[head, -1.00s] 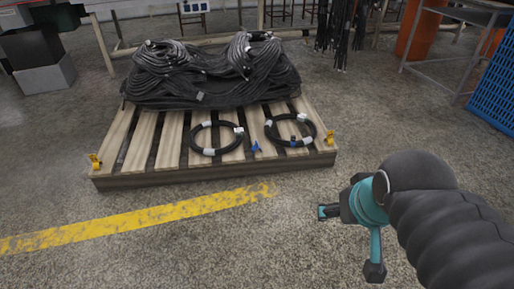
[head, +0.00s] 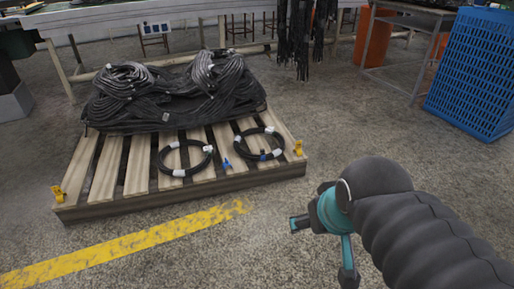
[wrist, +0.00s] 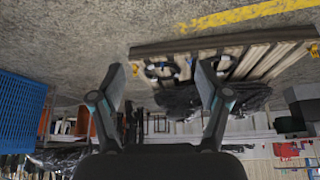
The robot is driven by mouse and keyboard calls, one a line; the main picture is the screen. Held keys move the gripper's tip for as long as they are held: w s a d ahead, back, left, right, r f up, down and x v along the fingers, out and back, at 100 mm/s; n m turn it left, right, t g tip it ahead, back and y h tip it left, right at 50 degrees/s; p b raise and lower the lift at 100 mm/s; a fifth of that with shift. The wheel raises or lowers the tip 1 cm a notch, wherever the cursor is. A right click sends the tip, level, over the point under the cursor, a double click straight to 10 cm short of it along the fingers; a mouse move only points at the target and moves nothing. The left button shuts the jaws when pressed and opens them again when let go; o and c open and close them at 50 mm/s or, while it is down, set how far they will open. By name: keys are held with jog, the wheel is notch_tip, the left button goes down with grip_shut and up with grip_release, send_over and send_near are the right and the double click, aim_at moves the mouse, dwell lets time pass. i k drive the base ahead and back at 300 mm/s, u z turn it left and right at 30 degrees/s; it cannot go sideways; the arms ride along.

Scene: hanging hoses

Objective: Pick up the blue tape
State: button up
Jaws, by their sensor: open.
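A small blue piece of tape (head: 227,164) lies on the slats of the wooden pallet (head: 85,212), between two black hose coils. The right coil (head: 282,148) also carries a blue band (head: 263,156) and white bands. The left coil (head: 162,160) has white bands. My gripper (head: 320,250) is open and empty, in front of and to the right of the pallet, well apart from the tape. In the wrist view my gripper's fingers (wrist: 160,76) are spread, with the pallet seen upside down beyond them. The tape is too small there to tell clearly.
A large heap of black hoses (head: 165,110) covers the back of the pallet. Yellow brackets (head: 58,194) stand at its front corners. A blue crate (head: 480,75) and a metal-legged table (head: 400,85) stand at the right. The concrete floor before the pallet is clear, with a yellow line (head: 130,245).

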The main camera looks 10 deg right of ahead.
aim_at(226, 163)
jog(key=u, duration=0.05)
jog(key=k, duration=0.6)
jog(key=u, duration=0.8)
jog(key=i, duration=1.35)
jog(key=z, duration=0.75)
jog(key=i, duration=0.6)
jog(key=z, duration=0.65)
